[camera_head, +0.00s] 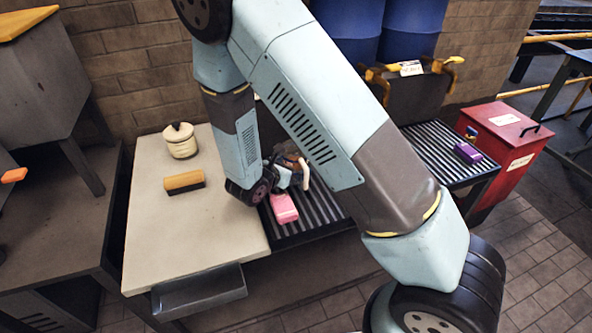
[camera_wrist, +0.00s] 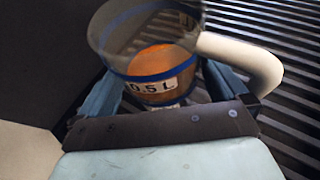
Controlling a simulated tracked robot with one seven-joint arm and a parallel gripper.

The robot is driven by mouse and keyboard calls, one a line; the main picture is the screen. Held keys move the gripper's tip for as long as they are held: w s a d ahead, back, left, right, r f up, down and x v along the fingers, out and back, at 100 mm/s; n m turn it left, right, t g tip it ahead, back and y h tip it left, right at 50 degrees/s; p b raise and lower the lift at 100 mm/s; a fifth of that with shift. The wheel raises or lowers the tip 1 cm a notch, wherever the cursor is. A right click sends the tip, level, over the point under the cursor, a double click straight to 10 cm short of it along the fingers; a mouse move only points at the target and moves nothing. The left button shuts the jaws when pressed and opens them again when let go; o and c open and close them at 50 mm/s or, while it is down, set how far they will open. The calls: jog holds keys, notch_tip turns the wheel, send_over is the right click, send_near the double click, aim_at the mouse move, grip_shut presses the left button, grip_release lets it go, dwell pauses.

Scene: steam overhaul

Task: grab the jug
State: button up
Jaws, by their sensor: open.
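The jug (camera_wrist: 150,68) has a see-through upper part, blue bands, a "0.5 L" label, orange inside and a cream handle on its right in the wrist view. In the head view only its cream handle (camera_head: 304,172) shows clearly; the rest is mostly hidden by my arm and gripper. The jug stands over the dark slatted rack. My gripper (camera_wrist: 160,88) is open, with one finger on the left of the jug and the other on its right, near the handle. I cannot tell whether the fingers touch it. The gripper also shows in the head view (camera_head: 285,178).
A pink block (camera_head: 284,208) lies on the slatted rack (camera_head: 327,212) just below my gripper. A brush (camera_head: 184,182) and a lidded jar (camera_head: 181,145) are on the pale bench (camera_head: 215,235) at left. A purple object (camera_head: 467,153) and red cabinet (camera_head: 505,140) are at right.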

jog(key=shift+w+d+f, duration=0.1)
jog(key=shift+w+d, duration=0.05)
jog(key=shift+w, duration=0.05)
jog(key=shift+c, duration=0.3)
jog(key=c, duration=1.2)
